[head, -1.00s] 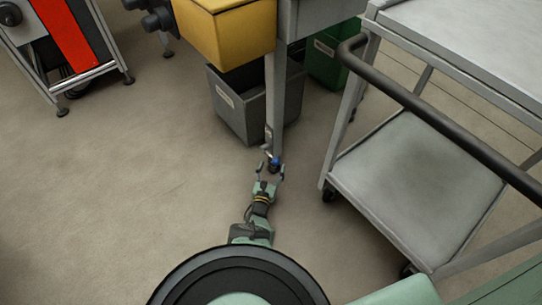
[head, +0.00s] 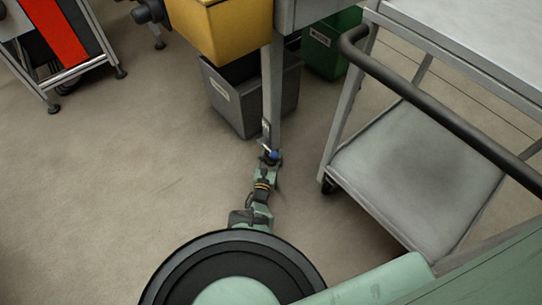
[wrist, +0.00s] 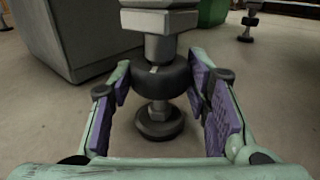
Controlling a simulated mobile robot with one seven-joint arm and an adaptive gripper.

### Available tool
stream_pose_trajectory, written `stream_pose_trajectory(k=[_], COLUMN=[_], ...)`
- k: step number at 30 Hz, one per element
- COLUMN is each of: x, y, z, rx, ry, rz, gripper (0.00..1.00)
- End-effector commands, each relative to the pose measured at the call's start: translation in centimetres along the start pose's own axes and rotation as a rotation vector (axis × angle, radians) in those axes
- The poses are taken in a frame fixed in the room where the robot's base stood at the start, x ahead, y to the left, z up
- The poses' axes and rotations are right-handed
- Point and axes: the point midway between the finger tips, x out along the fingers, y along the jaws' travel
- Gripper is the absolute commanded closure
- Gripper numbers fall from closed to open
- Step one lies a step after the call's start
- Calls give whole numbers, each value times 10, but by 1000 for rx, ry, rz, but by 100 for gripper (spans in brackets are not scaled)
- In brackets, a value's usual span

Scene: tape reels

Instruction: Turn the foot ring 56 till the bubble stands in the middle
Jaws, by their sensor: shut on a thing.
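The dark foot ring (wrist: 160,80) sits on the grey machine leg (head: 272,100), above a round foot pad (wrist: 159,122) on the floor in the wrist view. My gripper (wrist: 163,88) is shut on the ring, with a purple-padded finger at its left and right sides. A small pale mark shows on the ring's upper edge. In the head view my gripper (head: 268,162) is at the leg's bottom, beside a small blue part (head: 273,155). I cannot make out a bubble or read any number.
A grey bin (head: 257,98) stands behind and left of the leg, and a green bin (head: 330,48) stands farther back. A metal trolley (head: 402,178) with a dark handle is close on the right.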

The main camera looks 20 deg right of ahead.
Motion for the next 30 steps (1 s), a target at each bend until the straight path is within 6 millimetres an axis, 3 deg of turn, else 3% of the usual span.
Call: stream_pose_trajectory(k=[7,16,25,26,30], x=[0,1,1,1,1], y=[0,-2,-2,-2,-2], z=[0,1,0,0,0], rx=[0,-2,0,0,0], ry=[0,-1,0,0,0], rz=[0,123,134,134,134], gripper=[84,84,84,55,45])
